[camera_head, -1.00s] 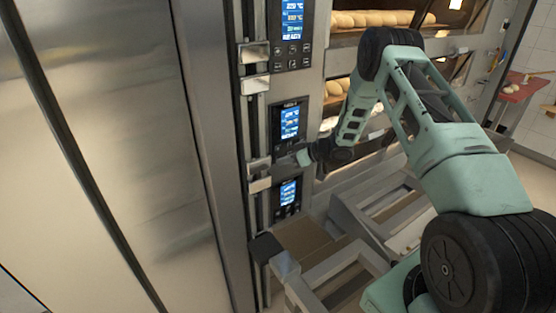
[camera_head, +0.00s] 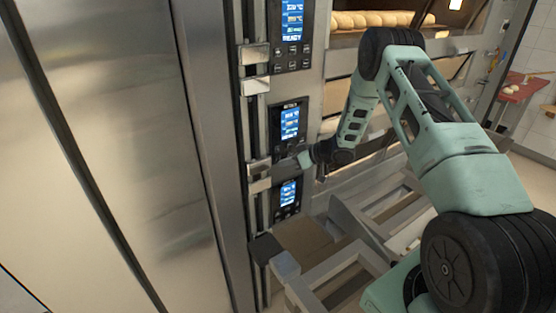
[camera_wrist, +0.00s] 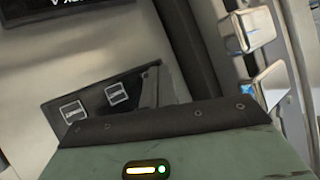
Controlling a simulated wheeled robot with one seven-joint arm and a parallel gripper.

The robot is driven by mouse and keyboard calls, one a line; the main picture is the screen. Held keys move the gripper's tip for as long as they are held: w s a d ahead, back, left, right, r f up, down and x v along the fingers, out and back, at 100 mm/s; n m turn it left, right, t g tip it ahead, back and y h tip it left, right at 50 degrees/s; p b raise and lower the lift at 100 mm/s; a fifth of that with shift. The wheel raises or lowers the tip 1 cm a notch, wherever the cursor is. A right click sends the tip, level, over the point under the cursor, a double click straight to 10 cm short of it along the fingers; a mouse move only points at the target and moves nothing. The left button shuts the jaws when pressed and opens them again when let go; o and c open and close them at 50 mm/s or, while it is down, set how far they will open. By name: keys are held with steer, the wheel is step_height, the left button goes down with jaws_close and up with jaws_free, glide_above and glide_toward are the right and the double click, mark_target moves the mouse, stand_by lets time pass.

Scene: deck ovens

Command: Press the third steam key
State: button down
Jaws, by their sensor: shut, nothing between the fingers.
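Three control panels run down the oven front in the head view: a top panel (camera_head: 293,35), a middle panel (camera_head: 290,124) and a lower panel (camera_head: 287,194). Each has a lit blue screen; the top one has a row of small keys below it. My gripper (camera_head: 292,156) is shut and empty at the lower edge of the middle panel, hiding keys there. In the wrist view, a dark key strip (camera_wrist: 95,105) shows two keys with pale icons, and my gripper's dark fingers (camera_wrist: 163,86) cover its right end. I cannot tell whether they touch a key.
Metal door handles (camera_head: 254,68) stand left of the panels, and shiny metal parts (camera_wrist: 250,30) also show at right in the wrist view. Bread loaves (camera_head: 375,20) sit in the top deck. A metal rack frame (camera_head: 320,265) stands below the arm.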

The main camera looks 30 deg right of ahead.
steer(key=shift+s, duration=0.3)
steer(key=s+p, duration=0.1)
steer(key=s, duration=0.4)
steer(key=shift+d, duration=0.1)
steer(key=shift+w, duration=0.1)
stand_by(0.8)
